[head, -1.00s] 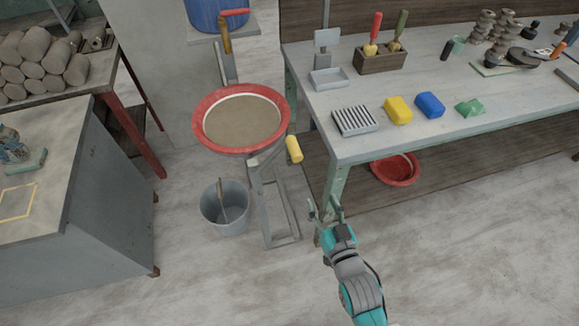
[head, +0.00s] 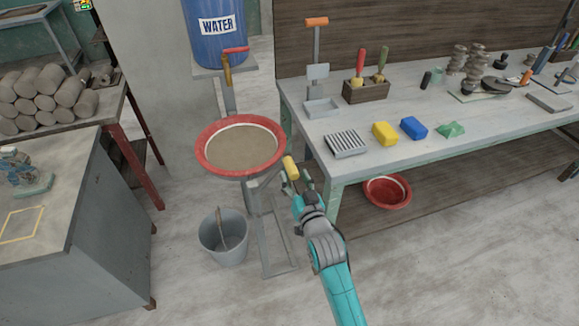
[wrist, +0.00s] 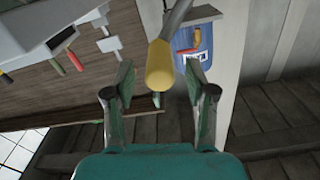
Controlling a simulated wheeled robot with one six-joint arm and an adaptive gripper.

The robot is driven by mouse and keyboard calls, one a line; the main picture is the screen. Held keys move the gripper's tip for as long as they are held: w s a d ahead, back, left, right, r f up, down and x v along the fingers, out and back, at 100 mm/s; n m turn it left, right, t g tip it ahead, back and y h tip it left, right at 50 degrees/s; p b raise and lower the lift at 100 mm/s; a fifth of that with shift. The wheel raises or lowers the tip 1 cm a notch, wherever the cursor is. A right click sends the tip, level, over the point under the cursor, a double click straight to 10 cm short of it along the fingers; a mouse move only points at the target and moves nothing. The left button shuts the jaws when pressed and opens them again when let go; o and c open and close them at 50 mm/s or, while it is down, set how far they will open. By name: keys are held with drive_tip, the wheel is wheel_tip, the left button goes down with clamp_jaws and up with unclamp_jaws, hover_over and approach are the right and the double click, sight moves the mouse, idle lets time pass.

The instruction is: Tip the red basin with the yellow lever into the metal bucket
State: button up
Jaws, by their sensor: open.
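The red basin (head: 212,166) sits level on a grey metal stand and holds greyish-brown contents. Its yellow lever (head: 290,168) sticks out at the basin's lower right. The metal bucket (head: 222,256) stands on the floor below and left of the stand, with a handled tool in it. My gripper (head: 298,184) is at the lever in the head view. In the wrist view the yellow lever (wrist: 159,66) lies between the two spread fingers of my gripper (wrist: 160,82), with gaps visible on both sides. The gripper is open and not closed on it.
The workbench (head: 362,163) stands close on the right, with a soap rack (head: 346,144), sponges and tools on top. Another red basin (head: 387,191) is on its lower shelf. A grey cabinet (head: 100,220) stands at left. Floor in front is clear.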

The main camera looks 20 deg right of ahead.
sight(290, 166)
drive_tip(key=shift+w, duration=2.55)
drive_tip(key=shift+c, duration=0.3)
clamp_jaws()
